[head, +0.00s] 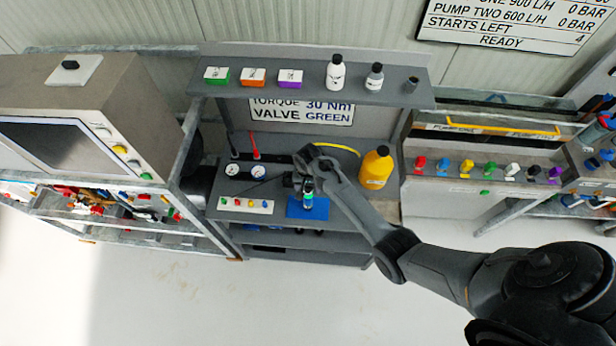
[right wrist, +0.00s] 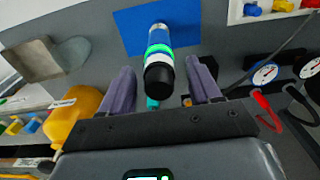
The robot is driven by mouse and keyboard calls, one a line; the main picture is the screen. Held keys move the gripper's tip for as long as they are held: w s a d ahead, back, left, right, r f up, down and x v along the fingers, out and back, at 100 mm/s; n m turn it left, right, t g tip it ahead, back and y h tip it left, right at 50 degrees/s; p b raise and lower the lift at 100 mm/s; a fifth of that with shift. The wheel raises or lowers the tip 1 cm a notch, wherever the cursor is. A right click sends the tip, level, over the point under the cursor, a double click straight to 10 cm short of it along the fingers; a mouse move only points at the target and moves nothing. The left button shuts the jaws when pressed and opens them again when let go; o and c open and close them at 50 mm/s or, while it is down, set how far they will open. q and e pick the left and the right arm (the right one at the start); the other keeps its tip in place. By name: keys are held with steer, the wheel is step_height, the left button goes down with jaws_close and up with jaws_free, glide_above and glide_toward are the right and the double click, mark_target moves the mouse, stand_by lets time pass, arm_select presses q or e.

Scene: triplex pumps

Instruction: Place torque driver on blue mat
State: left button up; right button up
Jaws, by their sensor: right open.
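The torque driver (right wrist: 159,62), with a black end cap, a green band and a blue body, stands roughly upright in the right wrist view. Its far end appears to meet the blue mat (right wrist: 128,32). In the head view the driver (head: 308,193) shows just below my gripper, over the blue mat (head: 320,210) on the bench. My right gripper (right wrist: 161,80) is open, with one finger on each side of the driver and visible gaps to both. In the head view the right gripper (head: 306,176) is small and partly hidden by its wrist. My left gripper is out of view.
A yellow bottle (head: 376,168) stands right of the mat, near my right forearm. A panel with coloured buttons (head: 246,205) and gauges (head: 258,172) lie to the left.

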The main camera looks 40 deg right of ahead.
step_height(320, 180, up, 11)
steer(key=shift+s+a+f, duration=0.1)
steer(key=shift+f, duration=0.05)
steer(key=s+a+r+n+t, duration=0.1)
steer(key=s+a+r+n, duration=0.1)
steer(key=s, duration=0.6)
steer(key=s+a+r+n+t, duration=0.1)
steer(key=s+a+r+n, duration=0.1)
steer(key=s+a+n, duration=0.3)
steer(key=s+a+r+n+t, duration=0.1)
steer(key=s+a+n, duration=0.3)
steer(key=s, duration=0.7)
steer(key=shift+v, duration=0.75)
steer(key=shift+s, duration=0.1)
step_height(320, 180, up, 4)
steer(key=p, duration=0.4)
steer(key=shift+r, duration=0.2)
